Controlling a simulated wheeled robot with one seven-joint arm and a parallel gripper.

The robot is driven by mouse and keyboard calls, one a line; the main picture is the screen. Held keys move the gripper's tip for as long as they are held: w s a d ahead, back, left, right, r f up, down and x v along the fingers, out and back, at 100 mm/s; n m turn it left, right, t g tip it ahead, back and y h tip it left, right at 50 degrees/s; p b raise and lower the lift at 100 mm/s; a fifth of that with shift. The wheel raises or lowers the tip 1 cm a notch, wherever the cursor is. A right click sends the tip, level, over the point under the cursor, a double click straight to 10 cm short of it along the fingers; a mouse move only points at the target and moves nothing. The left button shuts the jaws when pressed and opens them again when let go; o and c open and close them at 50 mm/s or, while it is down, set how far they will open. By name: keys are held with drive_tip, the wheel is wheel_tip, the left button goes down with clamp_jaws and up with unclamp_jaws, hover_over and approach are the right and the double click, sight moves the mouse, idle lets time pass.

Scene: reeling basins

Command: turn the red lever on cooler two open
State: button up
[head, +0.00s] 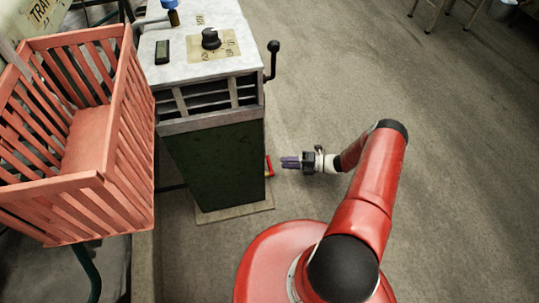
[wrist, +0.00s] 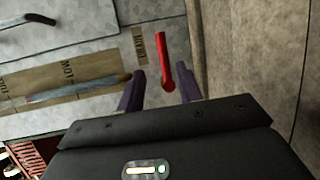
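The red lever (wrist: 166,55) sits on a grey panel in the wrist view, beside a small tan label (wrist: 139,46) that I cannot read for sure. In the head view, a bit of red (head: 268,168) shows low on the right side of a dark green cabinet (head: 215,160). My gripper (head: 284,162) is just right of it, pointing at that side. Its two purple fingers stand apart in the wrist view (wrist: 160,76), one on each side of the lever's lower end. They do not appear to touch it. I cannot read a cooler number.
A grey bar handle (wrist: 75,91) lies over a tan strip left of the red lever. A black-knobbed lever (head: 272,60) sticks out above, on the cabinet's right side. A red slatted crate (head: 128,130) stands left.

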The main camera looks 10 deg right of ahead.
sight(269, 162)
drive_tip(key=shift+f+m, duration=0.3)
drive_tip(key=shift+w+a+f, duration=0.1)
drive_tip(key=shift+w+a, duration=0.1)
drive_tip(key=shift+a, duration=0.15)
drive_tip(key=x, duration=0.7)
drive_tip(key=shift+c, duration=0.2)
clamp_jaws()
